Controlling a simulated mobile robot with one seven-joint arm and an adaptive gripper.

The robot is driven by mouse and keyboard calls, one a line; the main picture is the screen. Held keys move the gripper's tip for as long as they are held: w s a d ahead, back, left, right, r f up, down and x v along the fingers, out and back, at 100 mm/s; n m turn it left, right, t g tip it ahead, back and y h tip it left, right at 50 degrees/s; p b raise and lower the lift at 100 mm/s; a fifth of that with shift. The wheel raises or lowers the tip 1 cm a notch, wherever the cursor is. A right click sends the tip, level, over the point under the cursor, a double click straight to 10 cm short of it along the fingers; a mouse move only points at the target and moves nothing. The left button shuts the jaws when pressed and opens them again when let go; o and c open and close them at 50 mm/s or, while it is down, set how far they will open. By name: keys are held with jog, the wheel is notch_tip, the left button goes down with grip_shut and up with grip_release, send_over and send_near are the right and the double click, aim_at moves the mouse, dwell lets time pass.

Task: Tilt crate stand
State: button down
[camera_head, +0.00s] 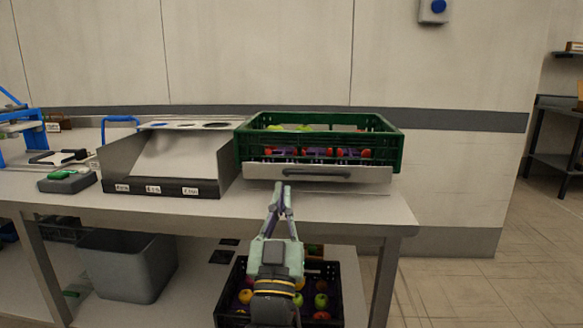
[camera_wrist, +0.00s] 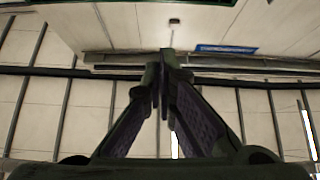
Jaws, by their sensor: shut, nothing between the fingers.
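The crate stand (camera_head: 262,172) is on the right part of the table, with a light front edge and a dark handle (camera_head: 317,175). A green crate (camera_head: 238,150) sits on it, holding red, green and purple items. My gripper (camera_head: 281,187) is shut and empty. In the head view its fingertips appear just below the stand's front edge, left of the handle. Whether they touch it cannot be told. In the wrist view my closed fingers (camera_wrist: 167,56) point at a pale surface, and the crate is not clearly seen.
A metal bin with labels (camera_head: 160,188) stands left of the crate on the table (camera_head: 330,208). A black crate (camera_head: 337,311) with fruit is below, behind my arm. A grey tub (camera_head: 128,262) is on the lower shelf. Open floor lies to the right.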

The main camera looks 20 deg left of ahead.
notch_tip(320, 180, up, 6)
jog(key=p, duration=0.3)
send_over(288, 170)
jog(key=s+d, duration=0.2)
jog(key=s, duration=0.2)
jog(key=f, duration=0.2)
jog(key=w+f, duration=0.1)
jog(key=shift+w+a+f, duration=0.1)
jog(key=shift+a+f, duration=0.25)
jog(key=shift+a, duration=0.05)
